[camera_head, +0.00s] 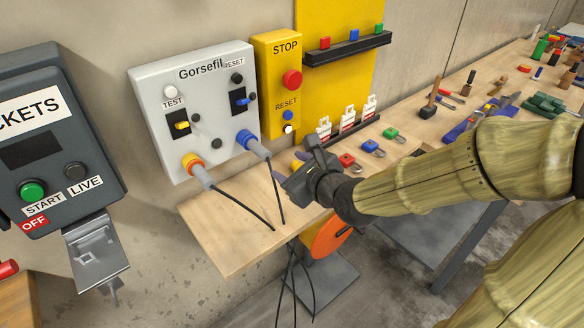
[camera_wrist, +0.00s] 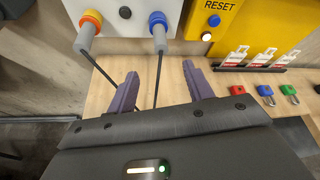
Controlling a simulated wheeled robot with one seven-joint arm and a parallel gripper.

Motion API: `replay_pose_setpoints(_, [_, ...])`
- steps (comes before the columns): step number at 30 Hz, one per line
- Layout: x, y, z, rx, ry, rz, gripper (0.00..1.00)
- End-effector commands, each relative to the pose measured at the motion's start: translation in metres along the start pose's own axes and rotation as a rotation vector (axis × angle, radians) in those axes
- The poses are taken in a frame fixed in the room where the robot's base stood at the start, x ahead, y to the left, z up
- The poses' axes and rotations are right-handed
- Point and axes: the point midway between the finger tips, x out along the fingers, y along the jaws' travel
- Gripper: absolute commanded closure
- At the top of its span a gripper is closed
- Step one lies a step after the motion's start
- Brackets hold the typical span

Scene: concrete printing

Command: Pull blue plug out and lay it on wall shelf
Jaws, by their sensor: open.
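The blue plug (camera_head: 252,144), a blue collar with a grey body, sits in a socket low on the right of the white Gorsefil panel (camera_head: 215,85). A black cable hangs from it. My gripper (camera_head: 303,168) is below and right of the plug, apart from it. In the wrist view the plug (camera_wrist: 158,30) is ahead of my open, empty gripper (camera_wrist: 160,84), and its cable runs down between the two purple fingers. The black wall shelf (camera_head: 347,49) is on the yellow board, with red, blue and green pieces on it.
An orange plug (camera_head: 193,165) is in the same panel, left of the blue one. A yellow STOP box (camera_head: 277,75) is just right of the panel. The wooden bench (camera_head: 230,235) runs below, holding padlocks (camera_head: 347,160), tags and tools. A grey ticket box (camera_head: 45,140) is at left.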

Motion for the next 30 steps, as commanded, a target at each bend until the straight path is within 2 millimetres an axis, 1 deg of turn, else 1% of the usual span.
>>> replay_pose_setpoints(14, [0.001,0.000,0.002,0.006,-0.004,0.002,0.49])
replay_pose_setpoints(30, [0.017,0.000,0.004,0.009,-0.010,0.004,0.49])
